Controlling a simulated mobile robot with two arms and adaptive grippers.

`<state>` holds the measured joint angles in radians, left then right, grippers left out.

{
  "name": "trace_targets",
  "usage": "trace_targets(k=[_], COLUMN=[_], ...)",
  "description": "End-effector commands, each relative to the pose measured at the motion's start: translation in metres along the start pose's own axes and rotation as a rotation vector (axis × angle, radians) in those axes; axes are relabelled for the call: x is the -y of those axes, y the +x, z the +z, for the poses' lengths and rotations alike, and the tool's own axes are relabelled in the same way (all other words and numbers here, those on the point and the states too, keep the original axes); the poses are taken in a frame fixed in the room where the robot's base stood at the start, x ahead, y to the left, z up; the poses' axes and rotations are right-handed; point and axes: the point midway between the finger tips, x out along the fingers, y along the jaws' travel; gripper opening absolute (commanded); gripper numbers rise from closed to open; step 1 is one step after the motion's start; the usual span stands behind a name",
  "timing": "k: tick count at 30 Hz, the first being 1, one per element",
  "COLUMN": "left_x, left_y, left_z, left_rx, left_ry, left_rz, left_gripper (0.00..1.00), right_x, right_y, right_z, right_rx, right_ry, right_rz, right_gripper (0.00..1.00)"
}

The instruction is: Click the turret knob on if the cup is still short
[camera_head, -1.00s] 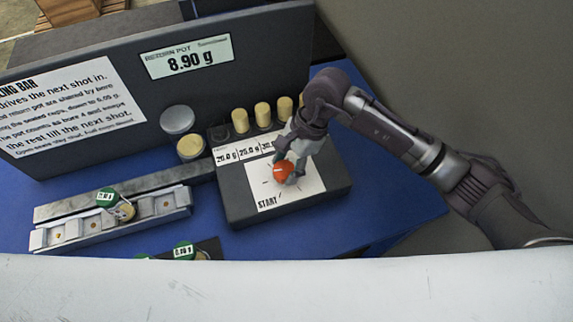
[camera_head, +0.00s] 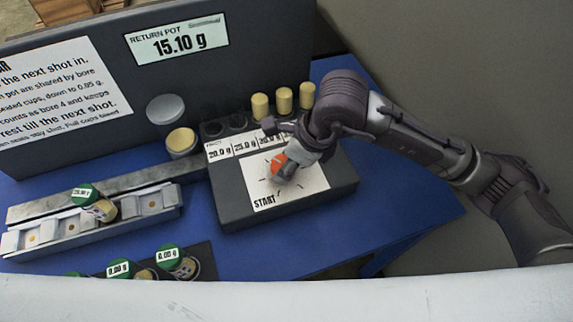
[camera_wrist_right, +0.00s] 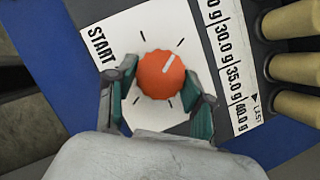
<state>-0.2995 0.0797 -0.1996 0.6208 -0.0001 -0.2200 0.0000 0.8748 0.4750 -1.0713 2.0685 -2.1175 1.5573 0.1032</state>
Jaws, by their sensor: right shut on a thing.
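The orange-red turret knob (camera_head: 278,163) sits on the white dial sheet (camera_head: 310,180) of the dark box (camera_head: 240,213). My right gripper (camera_head: 286,170) is at the knob; in the right wrist view its fingers (camera_wrist_right: 160,98) are on both sides of the knob (camera_wrist_right: 160,74), shut on it. The knob's white mark points up and right there, away from START. A cup with a green readout (camera_head: 85,194) stands on the grey rail (camera_head: 150,204); its figures are too small to read surely. The return pot display (camera_head: 176,42) reads 15.10 g. My left gripper is out of view.
Several tan pegs (camera_head: 284,100) stand behind the dial, with dark empty holes to their left. A tan-filled pot (camera_head: 182,142) stands left of the box. Further green-topped cups (camera_head: 169,257) reading 0.00 g are at the front. Blue table (camera_head: 390,212) is clear at right.

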Motion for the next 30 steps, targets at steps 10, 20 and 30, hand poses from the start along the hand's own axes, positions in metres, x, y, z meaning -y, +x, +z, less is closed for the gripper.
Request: trace_targets(k=[10, 20, 30], left_x=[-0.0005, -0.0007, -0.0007], left_y=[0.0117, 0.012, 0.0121], left_z=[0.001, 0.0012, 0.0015], left_rx=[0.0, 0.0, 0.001], left_ry=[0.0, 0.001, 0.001], left_rz=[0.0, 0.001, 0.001], left_gripper=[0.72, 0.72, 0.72], right_x=[-0.0004, -0.0005, -0.0005], right_y=[-0.0001, -0.0009, -0.0007], right_z=[0.0002, 0.0005, 0.0004], right_rx=[0.0, 0.0, -0.001], right_ry=[0.105, 0.119, 0.118], right_rz=[-0.045, -0.05, -0.049], right_gripper=[0.17, 0.17, 0.77])
